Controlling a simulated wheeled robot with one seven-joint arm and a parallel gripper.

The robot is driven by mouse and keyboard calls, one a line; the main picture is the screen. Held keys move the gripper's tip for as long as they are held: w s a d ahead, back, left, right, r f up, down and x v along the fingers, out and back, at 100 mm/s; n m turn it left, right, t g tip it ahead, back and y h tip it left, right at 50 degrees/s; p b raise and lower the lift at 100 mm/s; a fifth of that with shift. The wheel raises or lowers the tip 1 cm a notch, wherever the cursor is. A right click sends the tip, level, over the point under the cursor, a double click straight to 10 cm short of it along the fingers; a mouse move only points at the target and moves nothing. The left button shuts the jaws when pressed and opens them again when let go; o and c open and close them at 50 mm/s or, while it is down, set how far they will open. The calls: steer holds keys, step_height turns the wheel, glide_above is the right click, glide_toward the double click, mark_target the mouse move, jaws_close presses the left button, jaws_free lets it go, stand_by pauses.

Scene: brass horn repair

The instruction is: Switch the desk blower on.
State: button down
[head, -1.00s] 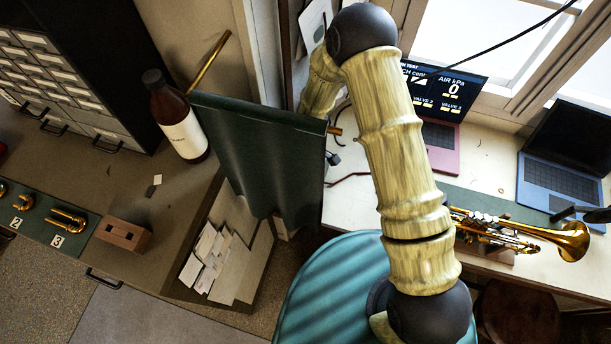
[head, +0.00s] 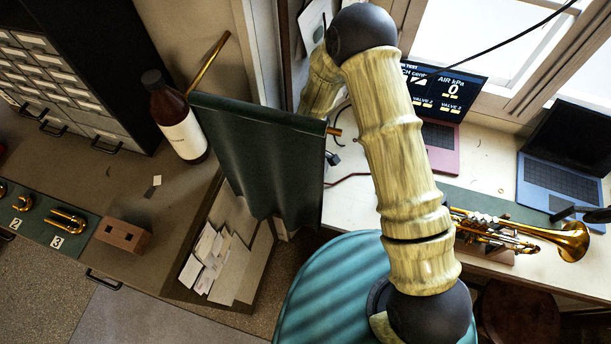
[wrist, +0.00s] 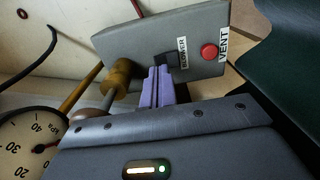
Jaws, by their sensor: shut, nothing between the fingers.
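The grey desk blower panel (wrist: 140,48) fills the upper middle of the wrist view. It carries a BLOWER label (wrist: 183,52), a VENT label (wrist: 223,44) and a red button (wrist: 209,51) beside VENT. A dark switch area (wrist: 165,60) lies beside the BLOWER label, partly hidden by my fingers. My gripper (wrist: 157,74) has purple fingers, shut and empty, with the tips at that dark area. I cannot tell whether they touch it or how the switch is set. In the head view the panel and gripper are hidden. The screen (head: 445,88) there reads AIR kPa 0.
A wooden-headed mallet (wrist: 116,78) lies left of my fingers, and a round kPa gauge (wrist: 28,150) is at lower left. In the head view, a green hanging cloth (head: 262,150) stands left of my arm. A brass trumpet (head: 520,234) rests on the desk at right.

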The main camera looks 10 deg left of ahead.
steer(key=shift+f+b, duration=0.85)
steer(key=shift+f, duration=0.15)
stand_by(0.7)
steer(key=shift+r, duration=0.15)
steer(key=shift+r+p, duration=2.45)
steer(key=shift+r, duration=1)
steer(key=w+d+r+m+b, duration=0.35)
steer(key=d+r, duration=0.25)
steer(key=d, duration=0.2)
steer(key=s+d+r+m+t+b, duration=0.1)
steer(key=s+d+r+m+b, duration=0.1)
steer(key=d, duration=0.4)
steer(key=s+d+r+m+b, duration=0.2)
steer(key=s+d+r+m, duration=0.3)
steer(key=d+m, duration=0.1)
steer(key=s+d+r+m+t+b, duration=0.1)
steer(key=s+d+r+m+b, duration=0.1)
steer(key=d+m, duration=0.3)
steer(key=shift+s+d+r+m+t, duration=0.3)
steer(key=shift+s+d+r+m, duration=0.1)
steer(key=shift+s+r, duration=0.35)
